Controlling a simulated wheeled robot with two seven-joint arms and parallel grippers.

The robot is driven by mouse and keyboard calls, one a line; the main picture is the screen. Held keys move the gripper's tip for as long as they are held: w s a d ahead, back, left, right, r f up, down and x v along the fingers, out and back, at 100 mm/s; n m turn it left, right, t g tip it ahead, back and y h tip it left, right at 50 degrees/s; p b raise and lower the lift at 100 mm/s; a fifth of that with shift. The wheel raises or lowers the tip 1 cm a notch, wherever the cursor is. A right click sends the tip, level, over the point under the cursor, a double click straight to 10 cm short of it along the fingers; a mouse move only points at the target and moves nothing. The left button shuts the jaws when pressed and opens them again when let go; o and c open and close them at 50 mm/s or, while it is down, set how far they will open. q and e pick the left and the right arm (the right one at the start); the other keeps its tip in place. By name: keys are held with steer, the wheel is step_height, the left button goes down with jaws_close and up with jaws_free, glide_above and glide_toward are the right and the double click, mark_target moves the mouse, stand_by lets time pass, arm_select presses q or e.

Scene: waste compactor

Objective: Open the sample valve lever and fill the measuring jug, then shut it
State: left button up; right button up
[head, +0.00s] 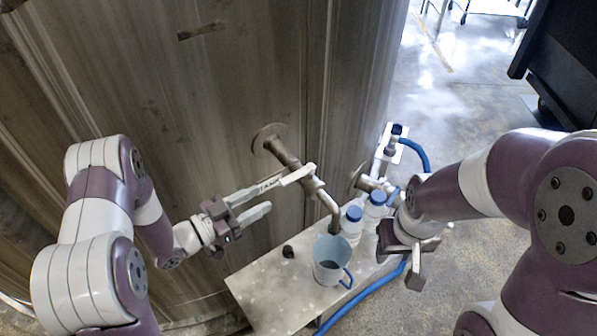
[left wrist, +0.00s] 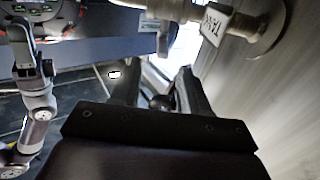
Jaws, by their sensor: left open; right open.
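The sample valve (head: 285,153) sticks out of the tank wall, its spout (head: 334,214) bent down. Its pale lever (head: 298,175) lies across the pipe, with a lettered tag (head: 268,184) at its left end; the tag also shows in the left wrist view (left wrist: 216,22). The measuring jug (head: 322,252), pale blue with a blue handle, stands upright under the spout; I cannot tell whether the dark patch inside is liquid. My left gripper (head: 260,203) is open and empty just left of the lever, close to the tag. My right gripper (head: 430,258) is open right of the jug, apart from it.
The jug stands on a metal shelf (head: 262,285) with a small black object (head: 288,252). Two blue-capped bottles (head: 352,226) (head: 375,210) stand behind it, right of the spout. A second valve (head: 368,183) and a blue hose (head: 362,295) lie to the right. Floor is open beyond.

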mark_target(308, 171)
arm_select(q)
steer(key=p+x, duration=0.4)
steer(key=x, duration=0.7)
steer(key=shift+w+r, duration=0.15)
steer(key=shift+w, duration=0.05)
steer(key=shift+w+d, duration=0.4)
steer(key=shift+w, duration=0.05)
jaws_close()
